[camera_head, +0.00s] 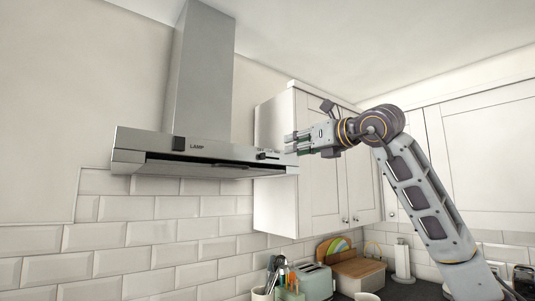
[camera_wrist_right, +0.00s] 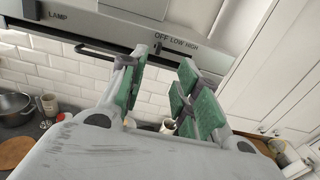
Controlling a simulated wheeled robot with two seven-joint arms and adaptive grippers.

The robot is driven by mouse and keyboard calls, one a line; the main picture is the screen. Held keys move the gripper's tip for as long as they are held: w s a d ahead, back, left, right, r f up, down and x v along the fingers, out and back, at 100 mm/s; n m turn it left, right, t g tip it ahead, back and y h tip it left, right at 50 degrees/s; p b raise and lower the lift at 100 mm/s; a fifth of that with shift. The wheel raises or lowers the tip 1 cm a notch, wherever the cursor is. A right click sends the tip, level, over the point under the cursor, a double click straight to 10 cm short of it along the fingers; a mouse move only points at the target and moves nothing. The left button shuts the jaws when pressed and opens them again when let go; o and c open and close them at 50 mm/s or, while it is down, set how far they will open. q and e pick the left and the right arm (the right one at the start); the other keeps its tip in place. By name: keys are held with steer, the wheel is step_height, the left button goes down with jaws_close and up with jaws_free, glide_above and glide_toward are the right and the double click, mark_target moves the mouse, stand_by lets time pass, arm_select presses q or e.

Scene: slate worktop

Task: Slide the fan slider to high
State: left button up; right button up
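The fan slider (camera_head: 262,156) is a small dark knob on the right part of the range hood's front edge. In the right wrist view its dark knob (camera_wrist_right: 158,48) is by the OFF end of the label "OFF LOW HIGH" (camera_wrist_right: 177,43). My right gripper (camera_head: 291,144) is just right of the slider in the head view, close to the hood's right end. In the right wrist view its green-padded fingers (camera_wrist_right: 164,68) are apart with nothing between them, and the knob shows beyond the gap. I cannot tell whether a finger touches the hood. My left gripper is not in view.
The steel range hood (camera_head: 225,152) carries a dark switch (camera_head: 179,143) by the word LAMP. White cabinets (camera_head: 325,195) stand close to its right. Below are a counter with a toaster (camera_head: 316,281), a wooden bread box (camera_head: 358,274) and a utensil holder (camera_head: 290,294).

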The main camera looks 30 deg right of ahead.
mark_target(265, 153)
steer(key=w+p, duration=0.1)
steer(key=w, duration=0.3)
steer(key=w+p, duration=0.1)
steer(key=w, duration=0.4)
steer(key=w+a+p, duration=0.1)
steer(key=w, duration=0.3)
steer(key=shift+w, duration=0.35)
steer(key=c, duration=0.6)
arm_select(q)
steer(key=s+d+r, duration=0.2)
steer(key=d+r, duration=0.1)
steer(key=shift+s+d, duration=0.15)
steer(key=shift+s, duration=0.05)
arm_select(e)
jaws_close()
